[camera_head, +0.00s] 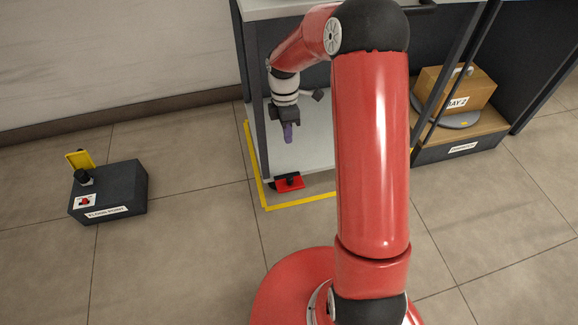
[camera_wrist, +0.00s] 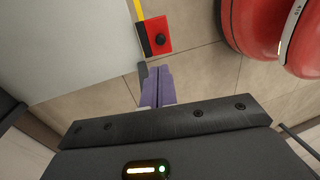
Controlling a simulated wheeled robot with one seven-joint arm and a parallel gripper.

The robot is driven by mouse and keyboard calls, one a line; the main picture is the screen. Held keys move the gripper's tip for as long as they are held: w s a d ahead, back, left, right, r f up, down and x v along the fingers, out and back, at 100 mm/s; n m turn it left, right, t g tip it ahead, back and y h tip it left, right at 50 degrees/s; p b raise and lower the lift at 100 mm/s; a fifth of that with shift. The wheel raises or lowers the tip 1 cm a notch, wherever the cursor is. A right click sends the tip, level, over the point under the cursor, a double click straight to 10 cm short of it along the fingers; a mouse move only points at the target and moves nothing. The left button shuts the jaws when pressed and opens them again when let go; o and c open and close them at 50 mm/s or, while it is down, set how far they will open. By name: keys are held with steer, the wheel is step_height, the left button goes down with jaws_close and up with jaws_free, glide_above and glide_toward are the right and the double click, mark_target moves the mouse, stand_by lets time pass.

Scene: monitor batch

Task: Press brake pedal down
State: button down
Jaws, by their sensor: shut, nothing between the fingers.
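The brake pedal appears to be the red plate with a black round piece on it (camera_head: 297,185), low at the front edge of a pale platform in the head view. It also shows at the top of the wrist view (camera_wrist: 153,24), beside a yellow and black strip. My gripper (camera_head: 289,139) points down with its purple fingers together and empty. In the head view it is above the pedal in the picture, with a visible gap. In the wrist view the fingertips (camera_wrist: 157,72) lie just below the red plate in the picture and do not appear to touch it.
The pale platform (camera_head: 310,155) sits inside a dark frame with posts, edged by yellow floor tape (camera_head: 300,204). A dark box (camera_head: 123,187) with a raised yellow flap stands left. A cardboard box (camera_head: 465,95) sits on a scale at right. Floor between is clear.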

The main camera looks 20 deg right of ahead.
mark_target(291, 179)
steer(key=b+x, duration=0.3)
steer(key=x, duration=1.1)
steer(key=shift+s, duration=0.1)
steer(key=shift+s+f+p, duration=0.2)
steer(key=shift+s+f, duration=0.15)
steer(key=shift+s, duration=0.15)
steer(key=shift+s+f+p, duration=0.2)
steer(key=shift+s+f, duration=0.1)
steer(key=shift+s, duration=0.25)
steer(key=shift+f, duration=0.15)
steer(key=shift+w, duration=0.1)
steer(key=shift+w+r, duration=0.35)
steer(key=shift+w, duration=0.25)
